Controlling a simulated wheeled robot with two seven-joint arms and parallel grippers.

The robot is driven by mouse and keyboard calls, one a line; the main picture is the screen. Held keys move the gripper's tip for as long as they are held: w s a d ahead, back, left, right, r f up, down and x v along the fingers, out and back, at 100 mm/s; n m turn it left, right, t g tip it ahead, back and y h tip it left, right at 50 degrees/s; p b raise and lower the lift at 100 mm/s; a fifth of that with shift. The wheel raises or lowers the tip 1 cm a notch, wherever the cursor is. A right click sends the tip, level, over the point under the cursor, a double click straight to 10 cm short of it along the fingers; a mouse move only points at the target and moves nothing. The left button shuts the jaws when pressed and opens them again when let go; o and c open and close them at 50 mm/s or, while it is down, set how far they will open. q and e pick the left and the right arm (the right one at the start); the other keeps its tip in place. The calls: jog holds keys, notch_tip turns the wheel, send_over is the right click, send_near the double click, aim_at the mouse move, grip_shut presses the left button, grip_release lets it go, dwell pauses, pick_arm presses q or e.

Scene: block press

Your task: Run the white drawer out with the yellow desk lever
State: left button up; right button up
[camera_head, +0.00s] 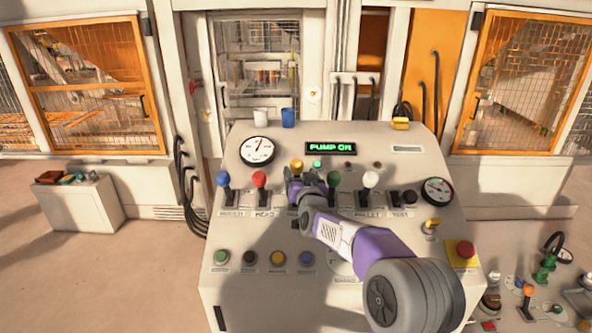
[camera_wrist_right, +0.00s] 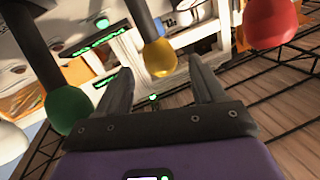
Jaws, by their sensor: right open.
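The yellow desk lever (camera_head: 297,165) has a round yellow knob on a dark stem and stands on the sloped grey console. My right gripper (camera_head: 301,181) is at this lever, just in front of and below its knob, and hides much of the stem. In the right wrist view the yellow knob (camera_wrist_right: 159,57) shows between the tips of my open right gripper (camera_wrist_right: 160,70), with nothing held. I cannot tell whether the fingers touch it. I cannot pick out a white drawer in either view. My left gripper is not in view.
The green lever (camera_head: 333,180) and red lever (camera_head: 259,180) flank the yellow one closely; the blue (camera_head: 222,180) and white (camera_head: 370,181) levers stand farther out. A green display (camera_head: 331,148) reads PUMP ON. A red button (camera_head: 465,250) sits at the console's right.

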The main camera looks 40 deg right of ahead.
aim_at(296, 164)
jog(key=shift+p+x, duration=0.65)
jog(key=shift+x, duration=2.75)
jog(key=shift+c, duration=0.4)
grip_shut()
